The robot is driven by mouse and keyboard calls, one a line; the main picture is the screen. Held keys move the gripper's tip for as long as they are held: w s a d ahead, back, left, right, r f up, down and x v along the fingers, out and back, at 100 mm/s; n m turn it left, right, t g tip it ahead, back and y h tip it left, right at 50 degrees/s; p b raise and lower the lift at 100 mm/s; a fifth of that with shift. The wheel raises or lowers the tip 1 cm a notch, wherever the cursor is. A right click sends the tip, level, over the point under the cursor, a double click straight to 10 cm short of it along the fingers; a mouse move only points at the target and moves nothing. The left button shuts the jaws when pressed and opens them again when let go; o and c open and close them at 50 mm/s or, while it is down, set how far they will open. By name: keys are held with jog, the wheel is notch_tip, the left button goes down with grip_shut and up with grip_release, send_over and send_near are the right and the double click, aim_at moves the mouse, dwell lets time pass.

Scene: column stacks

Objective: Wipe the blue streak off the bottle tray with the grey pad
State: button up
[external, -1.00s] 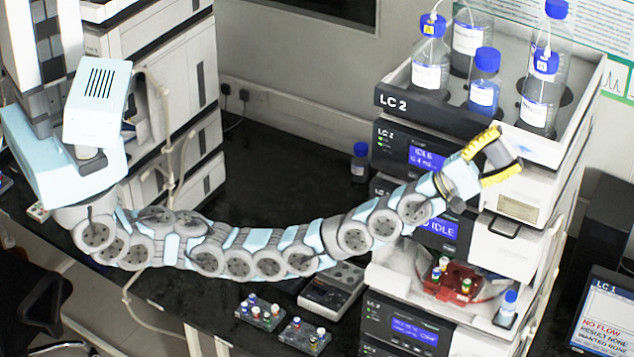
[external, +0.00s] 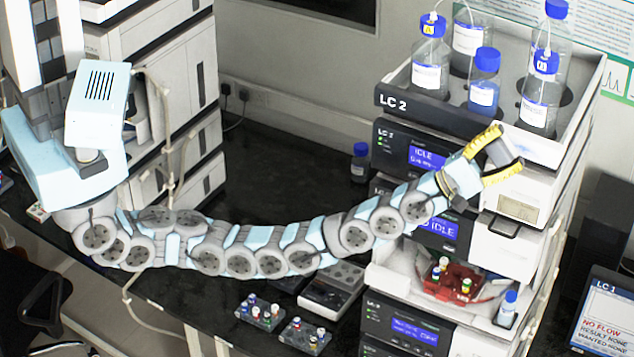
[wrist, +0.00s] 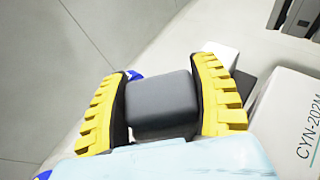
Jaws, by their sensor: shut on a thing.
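The bottle tray (external: 437,108) sits on top of the LC 2 stack, with a dark front panel at left and a pale front at right. My gripper (external: 509,148) is shut on the grey pad (external: 499,153) at the tray's front. In the wrist view the grey pad (wrist: 160,104) sits between the two yellow fingers of my gripper (wrist: 165,85). I cannot tell whether the pad touches the tray.
Several blue-capped bottles, including a clear one (external: 430,66) and one with blue liquid (external: 485,84), stand in the tray. Below my gripper, an open bay holds a red vial rack (external: 452,283). A screen (external: 603,315) stands at lower right.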

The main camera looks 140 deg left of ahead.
aim_at(583, 154)
jog(key=shift+s+a+b, duration=0.35)
jog(key=shift+a+b, duration=0.45)
jog(key=shift+b, duration=0.35)
dwell(0.4)
jog(key=shift+w+a, duration=0.25)
jog(key=shift+w, duration=0.35)
jog(key=shift+w+a, duration=0.2)
jog(key=shift+w, duration=0.45)
jog(key=shift+w+a, duration=0.25)
jog(key=shift+w, duration=0.35)
jog(key=shift+w+a+f, duration=0.15)
jog(key=shift+w+f, duration=0.1)
jog(key=shift+w, duration=0.4)
jog(key=shift+w+a+r, duration=0.1)
jog(key=shift+w+a, duration=0.1)
jog(key=shift+w, duration=0.4)
jog(key=shift+a+r+p, duration=0.1)
jog(key=shift+r+p, duration=0.15)
jog(key=shift+p, duration=0.25)
jog(key=p, duration=0.3)
jog(key=shift+w+a+r, duration=0.2)
jog(key=shift+w+a, duration=0.05)
jog(key=shift+w, duration=0.15)
jog(key=shift+w+f+p, duration=0.2)
jog(key=shift+w+p, duration=0.2)
jog(key=shift+p, duration=0.55)
jog(key=shift+a, duration=0.1)
